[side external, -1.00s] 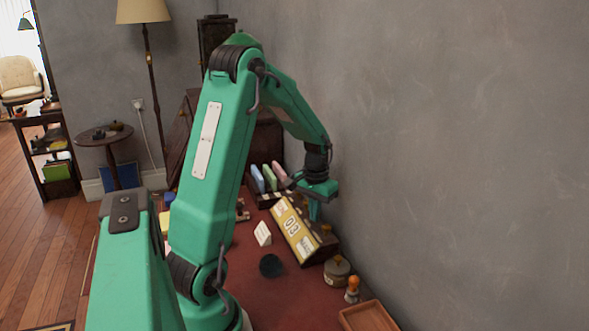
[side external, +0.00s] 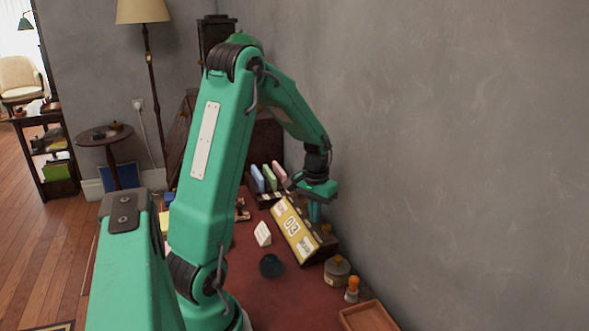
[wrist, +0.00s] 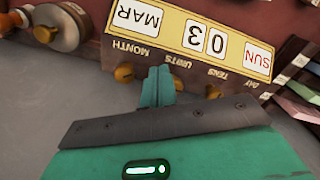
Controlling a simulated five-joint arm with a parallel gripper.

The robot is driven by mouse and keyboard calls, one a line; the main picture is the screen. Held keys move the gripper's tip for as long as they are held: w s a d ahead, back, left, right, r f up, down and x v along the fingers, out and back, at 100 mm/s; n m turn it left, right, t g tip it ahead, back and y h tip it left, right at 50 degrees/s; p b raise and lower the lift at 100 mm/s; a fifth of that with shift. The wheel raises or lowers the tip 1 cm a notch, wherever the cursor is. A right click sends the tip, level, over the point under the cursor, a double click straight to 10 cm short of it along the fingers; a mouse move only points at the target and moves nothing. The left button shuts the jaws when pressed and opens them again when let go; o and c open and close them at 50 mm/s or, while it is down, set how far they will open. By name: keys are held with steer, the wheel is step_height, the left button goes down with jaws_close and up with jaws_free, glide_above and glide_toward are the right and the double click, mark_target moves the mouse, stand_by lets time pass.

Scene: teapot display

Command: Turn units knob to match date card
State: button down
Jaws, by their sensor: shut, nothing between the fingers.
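The yellow-faced calendar block (side external: 296,229) stands on the red desk top; in the wrist view the calendar (wrist: 190,38) appears upside down, its windows showing MAR, 3, 0 and SUN. Small brass knobs lie along its edge. The units knob (wrist: 178,84) is partly hidden behind my gripper (wrist: 159,70), whose fingers are shut and empty right beside it; I cannot tell whether they touch. In the side view my gripper (side external: 315,212) is behind the calendar, near the wall. A white tented date card (side external: 263,233) stands in front of the calendar; its writing is too small to read.
The month knob (wrist: 124,72) and tens knob (wrist: 213,91) flank the fingers. A round container (side external: 337,270), an orange-topped stamp (side external: 352,289) and a wooden tray (side external: 368,318) stand nearer the camera. Coloured upright items (side external: 269,177) stand beyond. The grey wall (side external: 450,150) is close.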

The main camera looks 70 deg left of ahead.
step_height(320, 180, up, 6)
steer(key=shift+f, duration=0.1)
stand_by(0.8)
steer(key=shift+s+a+r, duration=0.25)
steer(key=shift+a+r, duration=0.05)
steer(key=shift+a, duration=0.15)
steer(key=shift+s+a+r, duration=0.2)
steer(key=shift+a+r, duration=0.05)
steer(key=shift+a, duration=0.2)
steer(key=shift+f, duration=0.15)
steer(key=shift+f, duration=3.35)
steer(key=shift+w, duration=0.25)
